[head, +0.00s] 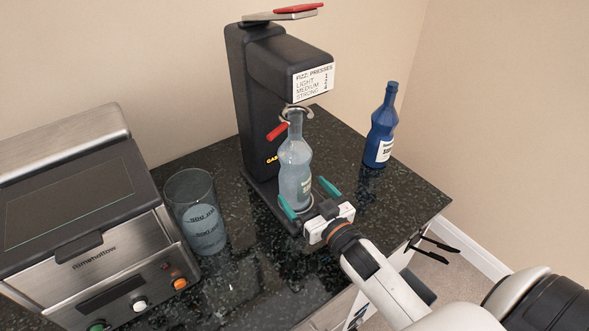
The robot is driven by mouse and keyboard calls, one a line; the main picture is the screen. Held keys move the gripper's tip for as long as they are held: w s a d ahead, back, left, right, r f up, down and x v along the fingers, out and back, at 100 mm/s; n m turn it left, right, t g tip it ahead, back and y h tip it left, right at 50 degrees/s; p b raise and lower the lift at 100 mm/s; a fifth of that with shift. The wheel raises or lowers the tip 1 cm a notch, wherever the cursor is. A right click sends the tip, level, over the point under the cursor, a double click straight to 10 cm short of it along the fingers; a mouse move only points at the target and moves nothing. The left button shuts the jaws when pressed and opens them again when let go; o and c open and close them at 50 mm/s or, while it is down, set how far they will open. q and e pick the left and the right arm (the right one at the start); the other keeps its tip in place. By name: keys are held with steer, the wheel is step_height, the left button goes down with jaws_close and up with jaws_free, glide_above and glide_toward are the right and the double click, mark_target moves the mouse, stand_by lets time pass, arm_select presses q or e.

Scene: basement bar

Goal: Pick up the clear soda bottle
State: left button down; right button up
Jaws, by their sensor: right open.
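The clear soda bottle (295,164) stands upright under the head of a dark soda machine (247,105). Its neck is at the machine's metal ring, beside a red lever. I cannot tell whether the neck is locked in. My right gripper (301,188) is open in front of the bottle, low down. One teal finger is at the lower left of the bottle and the other at its lower right. Whether either finger touches the glass is unclear. My left gripper is not in view.
A blue bottle (381,127) stands at the right back of the dark speckled counter (350,160). A tall glass (197,212) stands left of the machine, beside a steel appliance (85,215). The counter between the two bottles is clear. Walls stand behind and right.

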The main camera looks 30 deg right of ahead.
mark_target(295, 180)
steer(key=w+p, duration=0.1)
steer(key=w, duration=0.3)
steer(key=shift+w+a+r+p, duration=0.1)
steer(key=shift+w+r+p, duration=0.05)
steer(key=shift+w+p, duration=0.15)
steer(key=shift+w, duration=0.4)
steer(key=shift+s, duration=0.1)
steer(key=c, duration=1.8)
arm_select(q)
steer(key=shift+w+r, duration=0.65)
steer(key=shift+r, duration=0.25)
arm_select(e)
steer(key=shift+c, duration=0.2)
steer(key=shift+r, duration=0.1)
